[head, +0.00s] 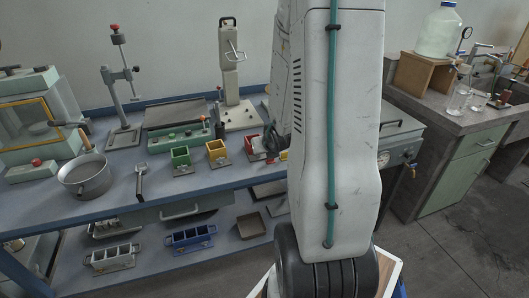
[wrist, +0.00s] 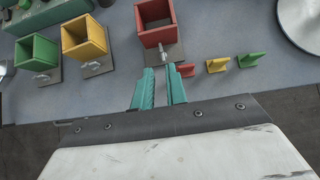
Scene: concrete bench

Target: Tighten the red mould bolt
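The red mould (wrist: 156,36) is an open square box on a small base plate, at the top centre of the wrist view. Its grey wing bolt (wrist: 163,52) stands at its near side. My gripper (wrist: 163,72) has teal fingers, parted with a narrow gap and nothing seen between them. The bolt shows just beyond the fingertips, in line with the gap; I cannot tell whether they touch it. In the head view the red mould (head: 252,147) is on the bench, right of the yellow one. My arm hides much of the area beside it.
A yellow mould (wrist: 83,44) and a green mould (wrist: 37,55), each with its own bolt, stand left. Small red (wrist: 186,70), yellow (wrist: 218,65) and green (wrist: 250,60) pieces lie close right of the fingers. A round pan (wrist: 300,28) is farther right. The bench edge is near.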

